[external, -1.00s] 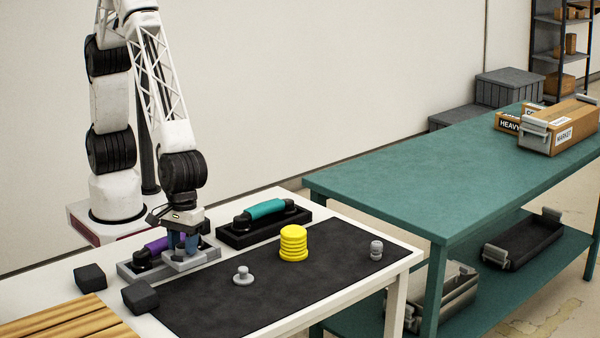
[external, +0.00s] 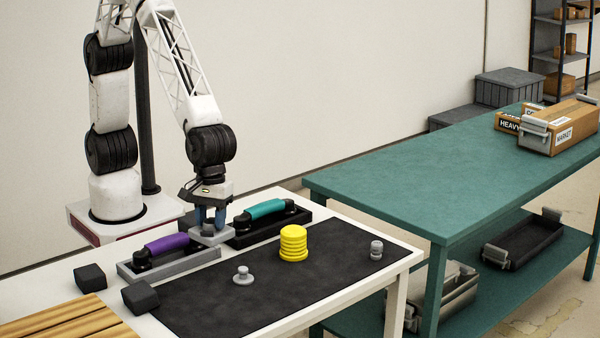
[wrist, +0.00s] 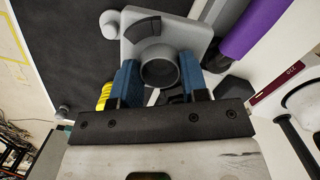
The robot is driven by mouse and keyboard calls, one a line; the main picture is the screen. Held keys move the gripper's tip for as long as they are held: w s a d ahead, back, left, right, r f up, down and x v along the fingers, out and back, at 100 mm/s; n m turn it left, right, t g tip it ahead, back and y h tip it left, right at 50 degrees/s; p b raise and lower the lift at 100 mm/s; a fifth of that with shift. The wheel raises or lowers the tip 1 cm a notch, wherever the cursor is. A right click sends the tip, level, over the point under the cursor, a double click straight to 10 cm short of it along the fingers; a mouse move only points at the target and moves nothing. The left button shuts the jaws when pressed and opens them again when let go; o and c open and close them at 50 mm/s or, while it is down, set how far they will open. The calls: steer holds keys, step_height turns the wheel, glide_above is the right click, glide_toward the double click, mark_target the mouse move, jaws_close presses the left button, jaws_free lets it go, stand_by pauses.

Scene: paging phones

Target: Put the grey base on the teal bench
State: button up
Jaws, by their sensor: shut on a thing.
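My gripper (external: 209,226) is shut on the grey base (external: 212,238), a small square block with a round post. In the wrist view, the blue fingers (wrist: 160,78) close on either side of the post, and the base's flat plate (wrist: 192,34) shows around it. The base appears held above the white table, between the purple and teal phones. The teal bench (external: 400,175) stands to the right, with most of its top bare.
A purple handset (external: 166,243) lies on a long grey cradle (external: 150,271); a teal handset (external: 265,208) is on a black one. A yellow disc stack (external: 293,243) and small grey pieces (external: 243,276) stand on the dark mat. Cardboard boxes (external: 565,130) occupy the bench's far end.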

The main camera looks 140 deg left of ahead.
steer(key=s+a+n, duration=0.2)
steer(key=a+n, duration=0.5)
steer(key=a, duration=3)
steer(key=s+a+n, duration=0.2)
steer(key=s+a, duration=0.3)
steer(key=a, duration=0.4)
steer(key=s+a+n+y, duration=0.1)
steer(key=s+a, duration=0.4)
steer(key=a, duration=0.4)
steer(key=s+a+n, duration=0.2)
steer(key=s+a, duration=0.3)
steer(key=a, duration=0.3)
steer(key=shift+t, duration=0.4)
steer(key=shift+s+a+f, duration=0.15)
steer(key=shift+a+f, duration=0.05)
steer(key=shift+f, duration=1.1)
steer(key=shift+s+a+f, duration=0.15)
steer(key=shift+f, duration=1.1)
steer(key=w+a, duration=0.3)
steer(key=w+a+f, duration=0.1)
steer(key=w+a, duration=0.7)
steer(key=shift+w+a+f, duration=0.15)
steer(key=shift+a+f, duration=0.05)
steer(key=shift+f, duration=0.05)
